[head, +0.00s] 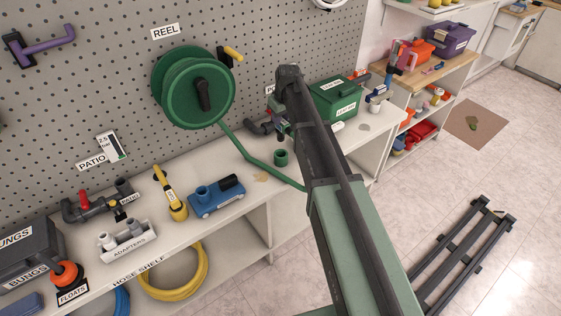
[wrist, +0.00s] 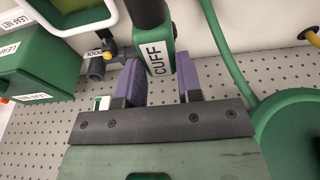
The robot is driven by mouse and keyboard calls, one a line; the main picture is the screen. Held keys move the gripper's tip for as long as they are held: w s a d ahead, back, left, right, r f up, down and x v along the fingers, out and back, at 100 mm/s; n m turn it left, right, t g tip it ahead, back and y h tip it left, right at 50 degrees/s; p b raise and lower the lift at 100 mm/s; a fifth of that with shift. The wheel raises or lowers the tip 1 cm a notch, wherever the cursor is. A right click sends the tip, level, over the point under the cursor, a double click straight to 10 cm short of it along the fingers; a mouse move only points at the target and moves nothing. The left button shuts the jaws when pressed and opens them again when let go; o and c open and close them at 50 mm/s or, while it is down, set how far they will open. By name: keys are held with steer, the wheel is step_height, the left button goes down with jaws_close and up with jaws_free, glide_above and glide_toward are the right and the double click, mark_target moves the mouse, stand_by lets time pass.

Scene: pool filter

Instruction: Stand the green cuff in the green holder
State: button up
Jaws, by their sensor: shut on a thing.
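My gripper (wrist: 160,85) has its purple fingers shut on the green cuff (wrist: 166,78), a narrow green piece lettered CUFF. A dark cylinder (wrist: 149,12) adjoins the cuff at the top of the wrist view; I cannot tell where it ends.
A green hose (head: 245,152) runs from the green reel (head: 171,92) across the shelf, left of the cup. Dark pipework (head: 258,128) stands behind. A green LEAF NET box (head: 336,98) is to the right. A blue pump-like thing (head: 217,197) sits left.

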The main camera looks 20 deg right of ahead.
mark_target(282, 140)
step_height(282, 140, down, 6)
steer(key=b, duration=0.5)
steer(key=shift+r+b, duration=0.2)
steer(key=shift+b, duration=0.1)
steer(key=shift+f+b, duration=2.9)
stand_by(0.3)
steer(key=o, duration=1.1)
steer(key=shift+r, duration=0.1)
steer(key=shift+r, duration=0.1)
steer(key=r+p, duration=0.3)
steer(key=s+r+p, duration=0.1)
steer(key=p, duration=0.1)
steer(key=shift+d+r, duration=0.25)
steer(key=shift+r, duration=0.1)
steer(key=r+p, duration=0.3)
steer(key=s+r+p, duration=0.1)
steer(key=r+p, duration=0.3)
steer(key=s+r+p, duration=0.1)
steer(key=r+p, duration=0.3)
steer(key=shift+d, duration=0.35)
steer(key=shift+f, duration=0.15)
